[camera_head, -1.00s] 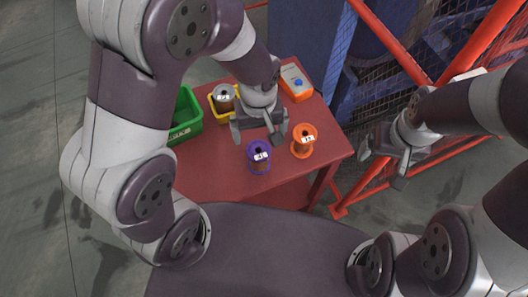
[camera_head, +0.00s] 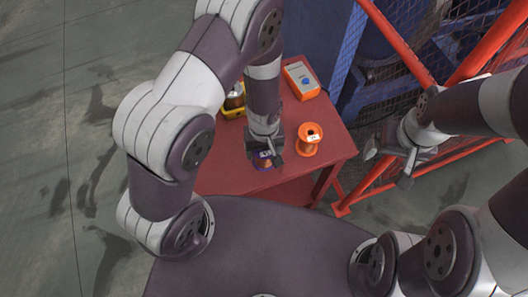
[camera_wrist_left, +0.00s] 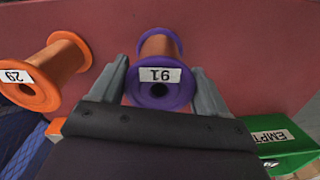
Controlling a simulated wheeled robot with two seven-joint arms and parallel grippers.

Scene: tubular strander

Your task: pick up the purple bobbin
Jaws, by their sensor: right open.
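The purple bobbin (camera_head: 264,166) stands on the red table near its front edge. In the left wrist view the purple bobbin (camera_wrist_left: 160,93) has purple flanges, an orange-brown core and a white number label. My left gripper (camera_head: 265,152) is low over it and partly hides it in the head view. In the left wrist view my left gripper (camera_wrist_left: 160,78) has one finger on each side of the bobbin, with gaps beside the core; contact with the flange cannot be told. My right gripper (camera_head: 393,160) is open and empty, right of the table.
An orange bobbin (camera_head: 309,138) stands close to the right; it also shows in the left wrist view (camera_wrist_left: 50,72). An orange box with a blue button (camera_head: 301,80) and a yellow bin (camera_head: 230,110) are further back. A green bin (camera_wrist_left: 290,148) is near. Red fence bars (camera_head: 400,45) stand right.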

